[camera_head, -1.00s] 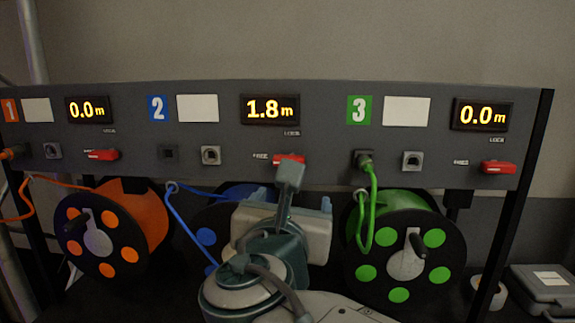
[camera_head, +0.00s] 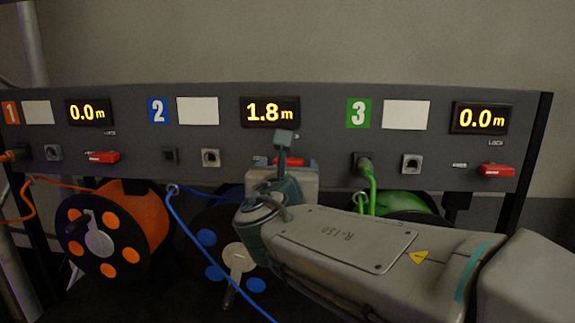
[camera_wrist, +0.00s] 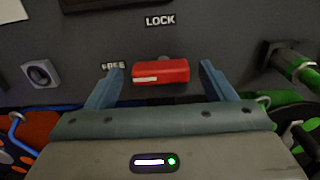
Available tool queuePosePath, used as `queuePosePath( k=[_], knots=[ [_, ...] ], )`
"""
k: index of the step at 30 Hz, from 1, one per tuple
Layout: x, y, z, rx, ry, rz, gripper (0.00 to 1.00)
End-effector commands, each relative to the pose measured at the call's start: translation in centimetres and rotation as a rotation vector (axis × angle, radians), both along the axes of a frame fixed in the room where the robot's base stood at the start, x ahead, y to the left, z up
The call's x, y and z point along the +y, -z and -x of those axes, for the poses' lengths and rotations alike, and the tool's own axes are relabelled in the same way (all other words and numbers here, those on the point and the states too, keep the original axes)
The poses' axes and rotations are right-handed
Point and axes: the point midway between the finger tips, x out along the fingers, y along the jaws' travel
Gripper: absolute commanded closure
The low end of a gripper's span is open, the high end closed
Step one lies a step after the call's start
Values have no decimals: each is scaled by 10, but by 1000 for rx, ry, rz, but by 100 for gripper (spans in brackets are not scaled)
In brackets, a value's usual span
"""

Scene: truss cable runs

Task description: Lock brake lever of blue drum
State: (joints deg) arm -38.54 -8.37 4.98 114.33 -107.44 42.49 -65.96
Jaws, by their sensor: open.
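The red brake lever (camera_wrist: 160,71) of the blue drum shows in the wrist view, lying level, its white mark toward the FREE label at left; a LOCK label (camera_wrist: 160,20) is above it. In the head view the lever (camera_head: 290,161) is partly hidden behind my wrist, under the number 2 display (camera_head: 270,111). The blue drum (camera_head: 208,237) is below, partly covered by my arm. My gripper (camera_wrist: 161,67) is open, one finger on each side of the lever, with gaps visible. In the head view my gripper (camera_head: 285,168) is at the panel.
The orange drum (camera_head: 144,222) and green drum (camera_head: 399,203) flank the blue one. A blue cable (camera_head: 195,235) hangs from a guide ring and runs down right. A green cable plug (camera_head: 365,165) is right of my gripper. Other red levers (camera_head: 102,157) (camera_head: 497,170) sit along the panel.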

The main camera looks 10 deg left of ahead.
Motion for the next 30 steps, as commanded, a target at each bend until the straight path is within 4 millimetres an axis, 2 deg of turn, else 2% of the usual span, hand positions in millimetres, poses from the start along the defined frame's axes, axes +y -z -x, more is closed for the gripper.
queuePosePath(
  k=[9, 10, 12, 15, 17, 23, 30],
  knots=[
    [0, 0, -4, -1, 1, 0, 24],
    [0, 0, -4, -1, 1, 0, 26],
    [0, 0, -4, -1, 1, 0, 46],
    [0, 0, -4, -1, 1, 0, 69],
    [4, 0, -4, 0, -1, 0, 68],
    [1, 1, -3, 0, -1, -15, 68],
    [0, 4, -4, 5, 0, -114, 68]
  ],
)
